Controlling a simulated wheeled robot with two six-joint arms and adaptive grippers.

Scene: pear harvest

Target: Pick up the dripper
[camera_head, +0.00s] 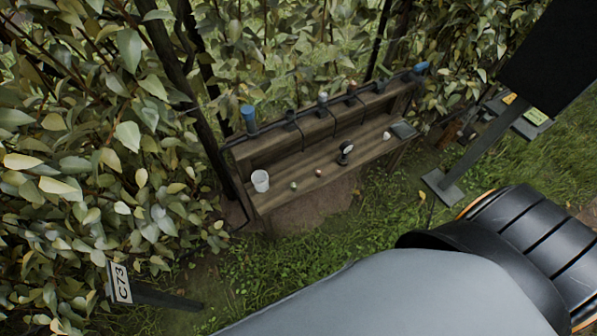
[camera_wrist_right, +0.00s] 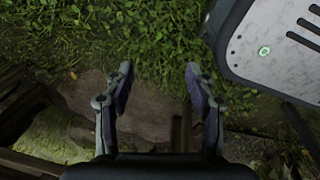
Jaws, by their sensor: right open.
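A wooden bench shelf (camera_head: 268,197) in the head view carries several small things. Two tiny pieces, a greenish one (camera_head: 293,185) and a reddish one (camera_head: 319,173), lie near its front edge. A small whitish piece (camera_head: 386,135) lies farther right. I cannot tell which of these is the dripper; they are too small. My right gripper (camera_wrist_right: 158,82) is open and empty in the right wrist view, over bare ground and grass. No dripper shows between its fingers. Neither gripper shows in the head view.
A white cup (camera_head: 260,181) stands at the shelf's left end. A round black gauge-like thing (camera_head: 345,152) stands mid-shelf; a dark flat pad (camera_head: 403,130) lies right. Dark piping with a blue fitting (camera_head: 249,118) runs behind. A C73 sign (camera_head: 122,283) stands lower left. Dense foliage surrounds the bench.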

